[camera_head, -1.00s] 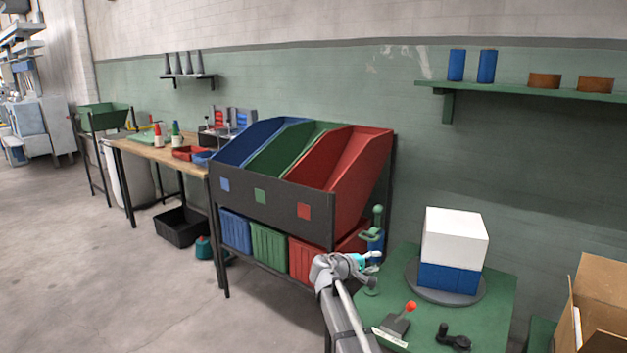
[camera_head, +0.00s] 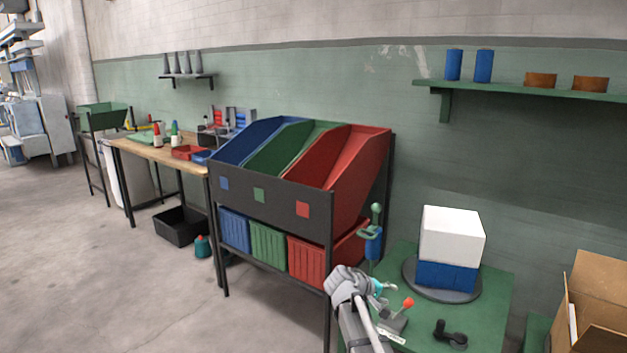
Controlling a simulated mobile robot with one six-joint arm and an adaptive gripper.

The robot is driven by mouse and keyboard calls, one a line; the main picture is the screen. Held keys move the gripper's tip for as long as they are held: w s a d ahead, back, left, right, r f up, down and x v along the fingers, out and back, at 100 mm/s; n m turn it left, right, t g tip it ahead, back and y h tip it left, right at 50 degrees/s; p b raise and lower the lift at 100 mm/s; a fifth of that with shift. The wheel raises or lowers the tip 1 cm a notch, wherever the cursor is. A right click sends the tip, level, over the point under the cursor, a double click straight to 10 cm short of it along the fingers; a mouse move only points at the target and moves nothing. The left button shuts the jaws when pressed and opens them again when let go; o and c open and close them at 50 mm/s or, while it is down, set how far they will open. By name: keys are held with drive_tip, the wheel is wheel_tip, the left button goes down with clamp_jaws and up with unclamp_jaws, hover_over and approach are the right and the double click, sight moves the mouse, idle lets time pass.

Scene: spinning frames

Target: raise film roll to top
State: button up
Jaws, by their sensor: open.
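The film roll (camera_head: 373,246) is a small blue cylinder on an upright post at the back left of the green table. A green bracket (camera_head: 372,230) sits at its upper end, with a rounded green knob (camera_head: 376,209) above. My gripper (camera_head: 388,293) is open and empty, in front of and below the roll, apart from it in the picture. It hides the lower post area. A white and blue block stack (camera_head: 452,235) stands on a round grey turntable (camera_head: 410,277) to the right.
A red-knobbed lever (camera_head: 408,303) stands just right of my gripper, partly hidden by it. A black crank-like part (camera_head: 449,334) lies nearer the front of the green table (camera_head: 495,310). A rack of coloured bins (camera_head: 285,200) stands left, and an open cardboard box (camera_head: 600,310) right.

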drive_tip(key=s+a+f+m+g+y, duration=0.1)
drive_tip(key=s+f+m+g+y, duration=0.2)
drive_tip(key=s, duration=0.4)
drive_tip(key=s+a+f+y, duration=0.2)
drive_tip(key=s+f+y, duration=0.15)
drive_tip(key=s, duration=0.45)
drive_tip(key=s+a+f+m+g+y, duration=0.1)
drive_tip(key=s+f+m+g+y, duration=0.1)
drive_tip(key=s+y, duration=0.35)
wheel_tip(320, 180, up, 27)
drive_tip(key=s+h+p, duration=0.1)
drive_tip(key=p, duration=2.6)
drive_tip(key=shift+f, duration=0.15)
